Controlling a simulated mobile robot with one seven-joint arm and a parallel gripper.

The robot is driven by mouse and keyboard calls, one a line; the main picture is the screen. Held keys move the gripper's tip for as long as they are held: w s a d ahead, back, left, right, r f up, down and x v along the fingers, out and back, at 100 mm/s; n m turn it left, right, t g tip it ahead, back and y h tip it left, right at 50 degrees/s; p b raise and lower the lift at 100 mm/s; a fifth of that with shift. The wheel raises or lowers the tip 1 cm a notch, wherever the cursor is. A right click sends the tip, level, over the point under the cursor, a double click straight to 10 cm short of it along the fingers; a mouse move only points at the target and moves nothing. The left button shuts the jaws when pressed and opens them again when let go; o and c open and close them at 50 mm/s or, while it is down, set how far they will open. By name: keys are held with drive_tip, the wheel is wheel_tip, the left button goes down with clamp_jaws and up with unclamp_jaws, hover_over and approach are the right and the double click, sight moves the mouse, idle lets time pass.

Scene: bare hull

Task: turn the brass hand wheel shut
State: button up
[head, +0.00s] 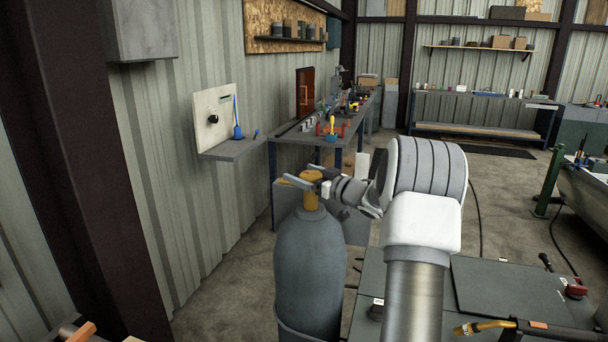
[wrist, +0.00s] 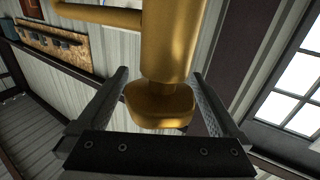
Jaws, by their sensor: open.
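A grey gas cylinder (head: 309,255) stands upright in the head view with a brass valve (head: 310,201) on top. In the wrist view the valve body (wrist: 168,45) is large and close, and the brass hand wheel (wrist: 160,106) is the rounded knob at its near end. My gripper (head: 307,182) is at the valve in the head view, coming from the right. In the wrist view my gripper (wrist: 160,76) is open, with one finger on each side of the hand wheel. I cannot tell whether either finger touches it. The wheel is mostly hidden by my gripper in the head view.
A workbench (head: 300,137) with tools runs along the wall behind the cylinder. A small wall shelf (head: 232,149) with a blue item is at left. A dark steel column (head: 75,150) stands at far left. A dark flat-topped surface (head: 510,290) with a torch is at lower right.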

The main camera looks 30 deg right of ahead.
drive_tip(key=c, duration=1.2)
drive_tip(key=shift+o, duration=0.2)
